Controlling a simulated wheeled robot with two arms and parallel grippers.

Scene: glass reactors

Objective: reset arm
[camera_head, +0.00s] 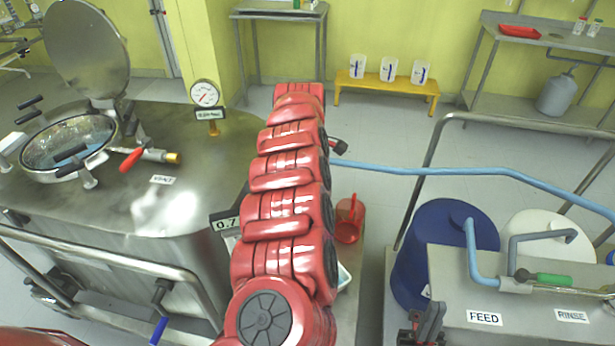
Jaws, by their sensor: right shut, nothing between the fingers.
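My right gripper (427,322) shows as a dark shape at the bottom edge, right of centre, by the left side of the FEED bench. It is shut and empty. My red arm (285,205) runs up the middle of the view and hides part of the floor and of the reactor's right side. A bit of red at the bottom left corner looks like my other arm; my left gripper is not in view.
A steel reactor (190,130) with its round lid (87,48) raised stands left. A blue drum (440,245) and the FEED/RINSE bench (450,270) stand right, with a blue hose (450,171) above. A red jug (350,222) stands near my arm.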

